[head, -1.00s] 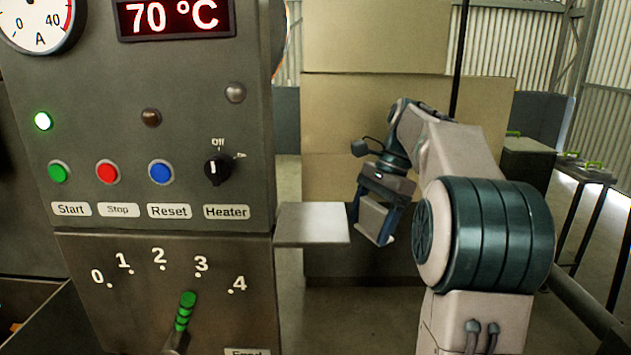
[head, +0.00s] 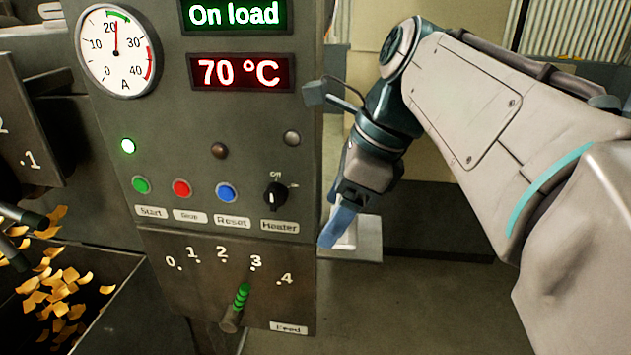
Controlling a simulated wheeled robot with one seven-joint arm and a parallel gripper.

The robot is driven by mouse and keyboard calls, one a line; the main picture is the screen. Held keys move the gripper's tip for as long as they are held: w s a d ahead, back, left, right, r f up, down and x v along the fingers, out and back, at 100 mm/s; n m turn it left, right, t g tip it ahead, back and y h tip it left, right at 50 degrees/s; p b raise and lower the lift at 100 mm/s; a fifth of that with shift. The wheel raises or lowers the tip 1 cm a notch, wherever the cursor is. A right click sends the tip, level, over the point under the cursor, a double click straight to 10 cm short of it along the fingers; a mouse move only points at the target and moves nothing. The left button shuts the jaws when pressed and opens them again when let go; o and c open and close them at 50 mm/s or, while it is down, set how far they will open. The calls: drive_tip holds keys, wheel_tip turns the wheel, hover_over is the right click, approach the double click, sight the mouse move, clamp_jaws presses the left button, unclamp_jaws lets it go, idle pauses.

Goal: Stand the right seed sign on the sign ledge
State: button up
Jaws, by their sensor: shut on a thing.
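My gripper (head: 338,225) is seen side-on, its blue finger pointing down in front of the sign ledge. It is shut on a pale sign (head: 348,238), of which only a small bright part shows behind the finger. The sign's face and any print on it are hidden. The sign ledge (head: 370,240) is a pale, flat plate on the right side of the machine's grey panel. The gripper and sign are over its left part, close to the panel. I cannot tell whether the sign touches the ledge.
The grey control panel (head: 225,130) stands directly left of the gripper, with gauge, displays, buttons and a green-handled feed lever (head: 239,302). A bin of yellowish flakes (head: 65,290) is at lower left. Cardboard boxes (head: 365,30) stand behind. The floor below the ledge is open.

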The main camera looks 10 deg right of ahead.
drive_tip(key=w+d+f, duration=0.1)
drive_tip(key=w+f, duration=0.1)
drive_tip(key=w, duration=0.1)
drive_tip(key=w+d+f+p, duration=0.1)
drive_tip(key=w+d+f, duration=0.1)
drive_tip(key=w, duration=0.1)
drive_tip(key=w+d+f, duration=0.2)
drive_tip(key=w, duration=0.2)
drive_tip(key=shift+f+p, duration=0.3)
drive_tip(key=shift+f, duration=2.05)
drive_tip(key=shift+f, duration=0.15)
drive_tip(key=o, duration=1)
drive_tip(key=v, duration=1.2)
